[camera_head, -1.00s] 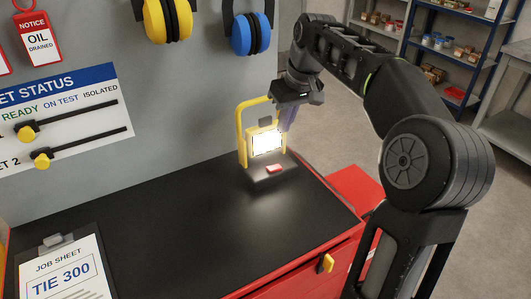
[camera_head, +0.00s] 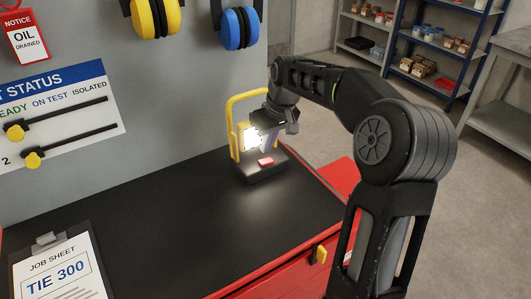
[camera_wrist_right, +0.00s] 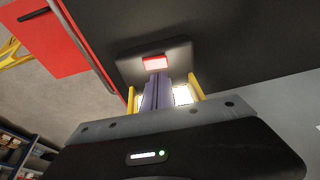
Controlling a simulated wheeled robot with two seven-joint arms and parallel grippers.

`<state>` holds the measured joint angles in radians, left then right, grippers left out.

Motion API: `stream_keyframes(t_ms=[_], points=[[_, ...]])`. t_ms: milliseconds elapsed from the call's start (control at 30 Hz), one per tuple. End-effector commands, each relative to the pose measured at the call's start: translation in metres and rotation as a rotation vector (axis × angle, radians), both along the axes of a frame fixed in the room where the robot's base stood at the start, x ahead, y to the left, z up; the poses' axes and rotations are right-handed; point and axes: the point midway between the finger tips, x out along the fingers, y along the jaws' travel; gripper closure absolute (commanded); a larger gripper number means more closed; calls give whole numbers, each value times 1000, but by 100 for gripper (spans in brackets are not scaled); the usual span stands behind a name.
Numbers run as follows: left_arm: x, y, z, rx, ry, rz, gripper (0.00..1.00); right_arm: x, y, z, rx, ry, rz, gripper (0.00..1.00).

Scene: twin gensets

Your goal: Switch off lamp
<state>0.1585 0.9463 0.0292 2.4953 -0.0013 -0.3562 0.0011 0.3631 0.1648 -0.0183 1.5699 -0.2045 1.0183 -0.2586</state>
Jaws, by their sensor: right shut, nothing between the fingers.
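The lamp (camera_head: 247,137) stands on the black bench top near the wall panel, with a yellow frame and a lit white face. On its dark base is a red switch (camera_head: 265,161); the switch also shows in the right wrist view (camera_wrist_right: 156,63). My right gripper (camera_head: 266,147) is shut and empty, in front of the lamp face and just above the switch. In the wrist view its fingers (camera_wrist_right: 157,84) point at the switch; I cannot tell whether they touch it. The lamp face is partly hidden by the gripper. My left gripper is not in view.
The black bench top (camera_head: 150,200) is clear in the middle. A job sheet clipboard (camera_head: 55,268) lies at the front left. Yellow (camera_head: 157,17) and blue (camera_head: 238,28) ear defenders hang on the wall panel above. Shelves (camera_head: 435,55) stand at the back right.

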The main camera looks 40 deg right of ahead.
Motion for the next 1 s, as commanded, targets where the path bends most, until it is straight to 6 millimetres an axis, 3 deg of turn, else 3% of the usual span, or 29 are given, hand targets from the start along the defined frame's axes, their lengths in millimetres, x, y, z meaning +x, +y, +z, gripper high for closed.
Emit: stream_keyframes(t_ms=[100,300,1000], points=[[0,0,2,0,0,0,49,-1,3,-17,0,2,0,100],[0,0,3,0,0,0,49,0,5,-32,0,1,0,100],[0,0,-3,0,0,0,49,0,10,-41,1,4,0,100]])
